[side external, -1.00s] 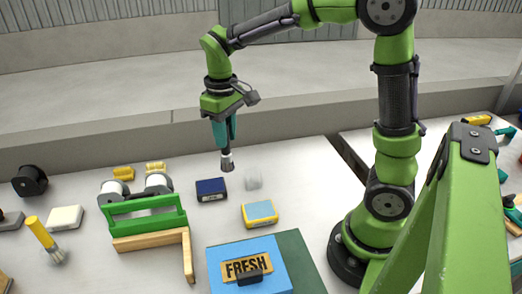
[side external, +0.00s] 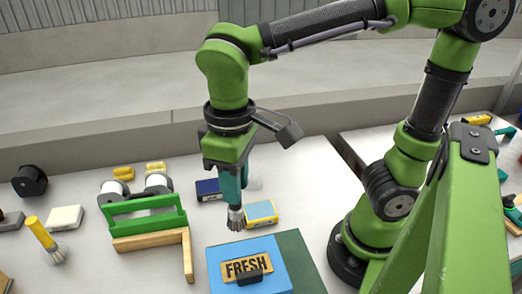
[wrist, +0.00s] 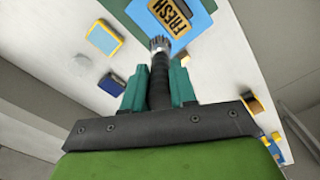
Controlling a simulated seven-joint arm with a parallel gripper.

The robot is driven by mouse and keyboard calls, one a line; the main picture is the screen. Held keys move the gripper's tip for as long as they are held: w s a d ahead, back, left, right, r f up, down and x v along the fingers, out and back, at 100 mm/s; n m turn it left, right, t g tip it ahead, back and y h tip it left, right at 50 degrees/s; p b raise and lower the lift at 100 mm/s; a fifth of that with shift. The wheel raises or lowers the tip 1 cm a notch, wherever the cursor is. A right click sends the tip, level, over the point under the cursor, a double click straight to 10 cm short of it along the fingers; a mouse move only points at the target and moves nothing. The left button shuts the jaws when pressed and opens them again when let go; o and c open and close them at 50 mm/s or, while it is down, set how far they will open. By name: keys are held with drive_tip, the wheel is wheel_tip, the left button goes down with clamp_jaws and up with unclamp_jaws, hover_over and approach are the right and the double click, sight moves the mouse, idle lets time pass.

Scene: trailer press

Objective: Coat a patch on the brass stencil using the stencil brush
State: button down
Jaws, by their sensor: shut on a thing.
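The brass stencil (side external: 236,269) reads FRESH and lies on a blue board, with a dark block at its lower edge. It also shows in the wrist view (wrist: 171,17). My gripper (side external: 232,188) is shut on the stencil brush, whose bristles point down. The brush (side external: 235,217) hangs above the back edge of the blue board, short of the stencil in the picture. In the wrist view the dark brush handle (wrist: 159,80) sits between the two teal fingers, with the grey bristles at the far end near the stencil.
A yellow box with a blue top (side external: 261,213) stands just right of the brush. A navy pad (side external: 208,189) is behind my gripper. A green rack (side external: 146,216) and wooden bars stand left. A yellow-handled brush (side external: 41,234) is far left. The blue board (side external: 216,262) lies on a green mat (side external: 300,262).

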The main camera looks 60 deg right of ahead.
drive_tip(key=shift+s+f+m, duration=1.3)
drive_tip(key=shift+s+f, duration=1.3)
drive_tip(key=shift+f, duration=1.85)
drive_tip(key=shift+w+a, duration=2.1)
drive_tip(key=shift+a, duration=0.05)
drive_tip(key=shift+s+d, duration=2.05)
drive_tip(key=shift+w+a, duration=2.1)
drive_tip(key=shift+a, duration=0.05)
drive_tip(key=shift+s+d, duration=2.15)
wheel_tip(320, 180, up, 8)
